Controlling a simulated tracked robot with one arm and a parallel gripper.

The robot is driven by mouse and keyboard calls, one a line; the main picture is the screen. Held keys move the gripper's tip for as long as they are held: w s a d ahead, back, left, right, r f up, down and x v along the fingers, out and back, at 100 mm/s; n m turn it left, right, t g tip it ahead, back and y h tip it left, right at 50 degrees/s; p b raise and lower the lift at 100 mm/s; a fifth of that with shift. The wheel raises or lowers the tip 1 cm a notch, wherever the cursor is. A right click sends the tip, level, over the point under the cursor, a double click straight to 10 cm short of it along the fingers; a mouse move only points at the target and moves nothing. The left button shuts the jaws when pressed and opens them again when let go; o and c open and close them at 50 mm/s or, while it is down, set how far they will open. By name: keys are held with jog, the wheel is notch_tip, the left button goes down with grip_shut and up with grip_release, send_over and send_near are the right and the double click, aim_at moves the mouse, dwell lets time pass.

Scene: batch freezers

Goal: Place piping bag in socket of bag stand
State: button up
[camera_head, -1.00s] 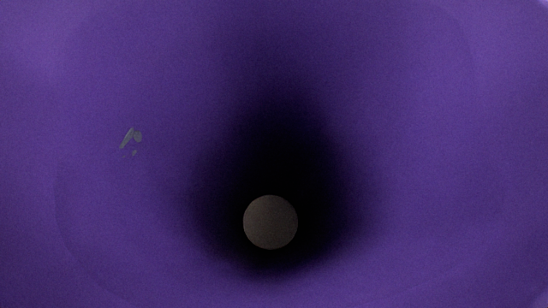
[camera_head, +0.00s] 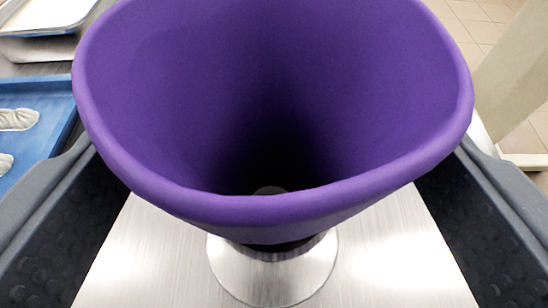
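The purple piping bag (camera_head: 300,90) stands wide open towards me in the middle of the view, its thick rim facing up. Its dark inside narrows to a small pale opening low in the middle. Its lower end meets a round shiny metal piece (camera_head: 272,275), seemingly part of the bag stand, with a dark band between them. The bag's wall hides the socket, so I cannot tell how deep the tip sits. My gripper (camera_head: 275,165) is open, its dark textured fingers spread wide at the lower left and right. I cannot tell whether either finger touches the bag.
A brushed metal surface (camera_head: 400,255) lies under the stand. A blue tray (camera_head: 50,100) with pale wrapped items is at the left. A metal tray (camera_head: 45,18) with white contents is at the top left. Tiled floor (camera_head: 475,30) and a pale post (camera_head: 515,75) show at the right.

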jog(key=v, duration=0.9)
jog(key=shift+s+r, duration=0.2)
jog(key=shift+s, duration=0.1)
jog(key=s+a+r+h, duration=0.1)
jog(key=s+a+r, duration=0.1)
jog(key=r, duration=0.8)
jog(key=s+a+r+h, duration=0.1)
jog(key=a+r, duration=0.1)
jog(key=r, duration=0.9)
jog(key=s+a+r+y, duration=0.1)
jog(key=s+a+r, duration=0.4)
jog(key=s+r, duration=0.2)
jog(key=s+a+r+t+y, duration=0.1)
jog(key=s+a+r, duration=0.5)
jog(key=r, duration=0.4)
jog(key=shift+s+a+r, duration=0.25)
jog(key=shift+s+r, duration=0.1)
jog(key=shift+s, duration=0.45)
